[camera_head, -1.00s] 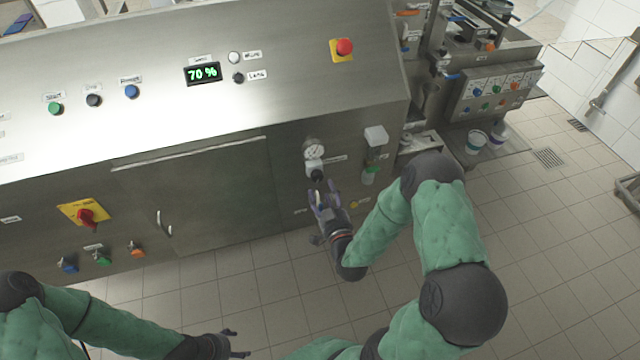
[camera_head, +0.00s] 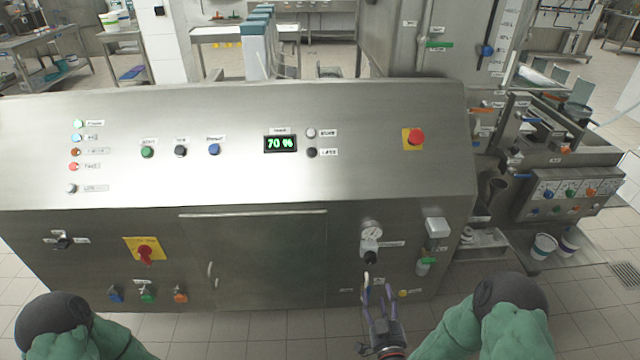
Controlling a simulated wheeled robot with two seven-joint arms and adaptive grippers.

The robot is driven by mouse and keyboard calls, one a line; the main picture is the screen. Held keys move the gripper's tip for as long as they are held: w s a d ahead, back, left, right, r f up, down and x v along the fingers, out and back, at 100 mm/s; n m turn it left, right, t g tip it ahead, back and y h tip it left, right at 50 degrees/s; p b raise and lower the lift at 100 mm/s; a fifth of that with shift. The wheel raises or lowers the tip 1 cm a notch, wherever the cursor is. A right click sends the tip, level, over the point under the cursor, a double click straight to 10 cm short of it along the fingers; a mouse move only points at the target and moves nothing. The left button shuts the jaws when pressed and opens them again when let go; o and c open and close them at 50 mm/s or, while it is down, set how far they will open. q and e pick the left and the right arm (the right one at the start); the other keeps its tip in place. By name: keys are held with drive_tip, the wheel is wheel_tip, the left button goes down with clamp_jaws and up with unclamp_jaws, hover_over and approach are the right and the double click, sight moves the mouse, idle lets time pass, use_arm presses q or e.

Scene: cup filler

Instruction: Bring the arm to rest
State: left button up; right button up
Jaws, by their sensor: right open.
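My right gripper (camera_head: 378,296) is in front of the lower right part of the steel machine's front panel. Its fingers point up at the panel and stand apart, with nothing seen between them. It is just below the black knob (camera_head: 371,257) under the round gauge (camera_head: 371,230); whether it touches the panel I cannot tell. My right arm (camera_head: 500,318) comes in from the lower right. My left arm (camera_head: 65,325) shows only in part at the lower left, and the left gripper is out of the picture.
The machine's sloped panel (camera_head: 360,100) carries a display (camera_head: 281,143) reading 70 % and a red emergency button (camera_head: 416,137). A red rotary switch (camera_head: 145,252) is on the lower left front. Cups (camera_head: 543,246) stand on a shelf at the right. Tiled floor is free in front.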

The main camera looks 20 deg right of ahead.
drive_tip(key=shift+f, duration=0.1)
drive_tip(key=a+f+n+g+y, duration=0.1)
drive_tip(key=a+f+g+y, duration=0.3)
drive_tip(key=f, duration=0.3)
drive_tip(key=a+f+g+y, duration=0.1)
drive_tip(key=a+f+g, duration=0.3)
drive_tip(key=a+f, duration=0.3)
drive_tip(key=s+a+f+g+y, duration=0.1)
drive_tip(key=s+a+f+g, duration=0.3)
drive_tip(key=s, duration=0.2)
drive_tip(key=s+a+f+n+g+y, duration=0.1)
drive_tip(key=s+a+f+g+y, duration=0.1)
drive_tip(key=s+a+f+g, duration=0.2)
drive_tip(key=s+a+g, duration=0.1)
drive_tip(key=s, duration=0.2)
drive_tip(key=shift+s, duration=0.15)
